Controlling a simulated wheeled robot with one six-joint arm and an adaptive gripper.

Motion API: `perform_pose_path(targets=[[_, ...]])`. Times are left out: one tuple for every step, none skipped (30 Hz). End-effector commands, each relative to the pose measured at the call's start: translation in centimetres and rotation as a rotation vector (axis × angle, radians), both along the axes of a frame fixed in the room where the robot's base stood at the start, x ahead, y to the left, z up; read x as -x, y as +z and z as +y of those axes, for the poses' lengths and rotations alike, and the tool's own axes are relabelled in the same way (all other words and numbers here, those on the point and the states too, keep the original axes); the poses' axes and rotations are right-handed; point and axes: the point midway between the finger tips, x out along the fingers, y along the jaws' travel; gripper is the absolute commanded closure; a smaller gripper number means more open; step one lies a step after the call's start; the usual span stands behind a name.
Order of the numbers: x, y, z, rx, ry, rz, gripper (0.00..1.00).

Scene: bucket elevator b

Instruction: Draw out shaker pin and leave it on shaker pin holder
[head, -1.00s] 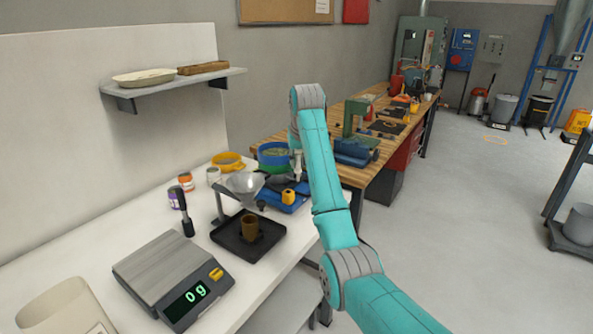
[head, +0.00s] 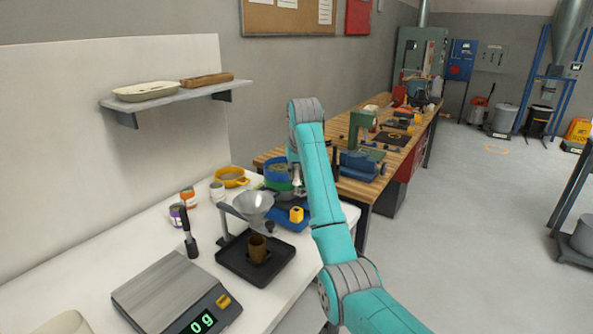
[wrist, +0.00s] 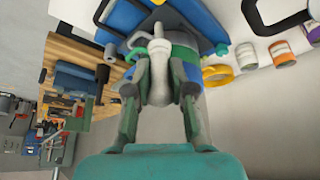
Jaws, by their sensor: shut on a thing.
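The sieve shaker has a blue base (head: 283,222) with a stack of blue and green rings (head: 277,172) on it, on the white bench. A small yellow block (head: 296,214) sits on the blue base. My gripper (wrist: 159,90) is shut on a pale grey pin-like piece (wrist: 158,72), which I take to be the shaker pin. In the wrist view the piece stands between the fingers, in front of the blue and green stack (wrist: 185,60). Whether it still sits in the shaker I cannot tell. My arm hides part of the stack in the head view. I cannot pick out the holder with certainty.
A funnel on a stand (head: 253,205) and a brown cup (head: 258,248) on a black tray (head: 228,262) stand left of the shaker. A scale (head: 165,290) is at the front. A yellow sieve (head: 231,177) and jars are behind. A wooden workbench (head: 350,185) lies beyond.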

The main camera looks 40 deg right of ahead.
Motion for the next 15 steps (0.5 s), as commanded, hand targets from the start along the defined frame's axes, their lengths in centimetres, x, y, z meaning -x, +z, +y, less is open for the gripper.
perform_pose_path(targets=[[0.0, -0.4, 0.0, 0.0, 0.0, 0.001, 1.0], [0.0, -0.6, 0.0, 0.0, 0.0, 0.001, 1.0], [0.0, -0.9, 0.0, 0.0, 0.0, 0.001, 1.0], [0.0, -1.2, 0.0, -0.001, 0.0, 0.002, 1.0], [0.0, -1.4, 0.0, -0.001, 0.0, 0.002, 1.0], [0.0, -1.7, 0.0, -0.001, 0.0, 0.002, 1.0], [0.0, -2.0, 0.0, -0.001, 0.0, 0.002, 1.0], [0.0, -2.2, 0.0, -0.001, 0.0, 0.002, 1.0], [0.0, -2.6, 0.0, -0.001, 0.0, 0.002, 1.0], [0.0, -2.9, 0.0, -0.001, 0.0, 0.002, 1.0], [0.0, -3.1, 0.0, -0.001, 0.0, 0.002, 1.0], [0.0, -3.5, 0.0, -0.001, 0.0, 0.002, 1.0], [0.0, -3.7, 0.0, -0.001, 0.0, 0.002, 1.0], [0.0, -3.9, 0.0, -0.001, 0.0, 0.002, 1.0], [0.0, -4.2, 0.0, -0.001, 0.0, 0.002, 1.0]])
